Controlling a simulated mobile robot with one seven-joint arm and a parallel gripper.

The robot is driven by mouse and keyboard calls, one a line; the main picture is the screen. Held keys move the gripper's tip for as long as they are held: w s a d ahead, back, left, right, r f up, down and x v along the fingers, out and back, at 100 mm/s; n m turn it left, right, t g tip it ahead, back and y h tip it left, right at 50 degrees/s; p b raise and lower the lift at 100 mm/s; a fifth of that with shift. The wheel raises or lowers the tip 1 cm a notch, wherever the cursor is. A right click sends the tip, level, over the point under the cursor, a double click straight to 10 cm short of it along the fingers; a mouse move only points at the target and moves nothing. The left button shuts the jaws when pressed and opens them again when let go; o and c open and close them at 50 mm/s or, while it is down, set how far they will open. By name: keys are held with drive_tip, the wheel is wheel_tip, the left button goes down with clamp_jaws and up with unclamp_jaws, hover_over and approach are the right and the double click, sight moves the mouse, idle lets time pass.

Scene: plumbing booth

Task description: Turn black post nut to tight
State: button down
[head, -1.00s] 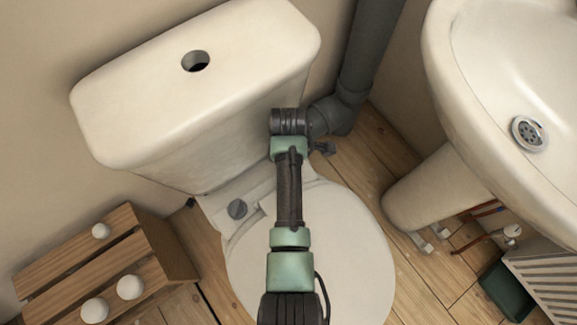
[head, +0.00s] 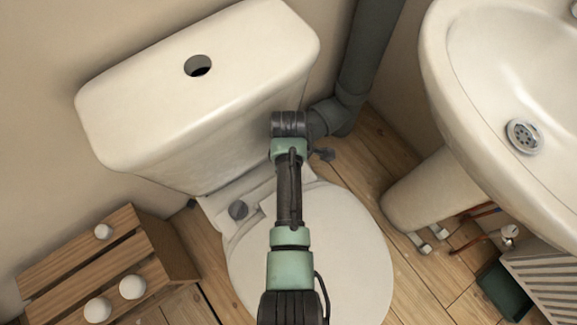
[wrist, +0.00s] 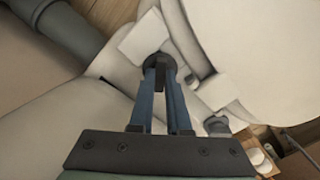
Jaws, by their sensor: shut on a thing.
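The black post nut (wrist: 159,60) is a dark round piece at a pale mount behind the toilet seat, in the upper middle of the wrist view. My gripper (wrist: 161,74) has blue fingers reaching up to it and is shut on it. The fingertips cover its near side, so its seating and tightness cannot be told. In the head view my arm hides the nut and the fingers. A second dark round nut (head: 238,210) sits on the left mount, apart from my gripper; it also shows in the wrist view (wrist: 216,126).
The white cistern (head: 200,95) stands behind the seat lid (head: 345,240). A grey waste pipe (head: 350,95) runs close right of my arm. The sink (head: 500,90) is at right, a wooden crate (head: 95,255) at lower left.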

drive_tip(key=m+p, duration=0.2)
drive_tip(key=m, duration=0.1)
drive_tip(key=shift+s+r+p, duration=0.1)
drive_tip(key=shift+p, duration=0.2)
drive_tip(key=m+p, duration=0.2)
drive_tip(key=m, duration=0.3)
drive_tip(key=m+p, duration=0.1)
drive_tip(key=m, duration=0.3)
drive_tip(key=m+p, duration=0.1)
drive_tip(key=m, duration=0.3)
drive_tip(key=shift+f, duration=0.2)
drive_tip(key=shift+m, duration=0.4)
drive_tip(key=c, duration=0.8)
unclamp_jaws()
drive_tip(key=shift+c, duration=0.2)
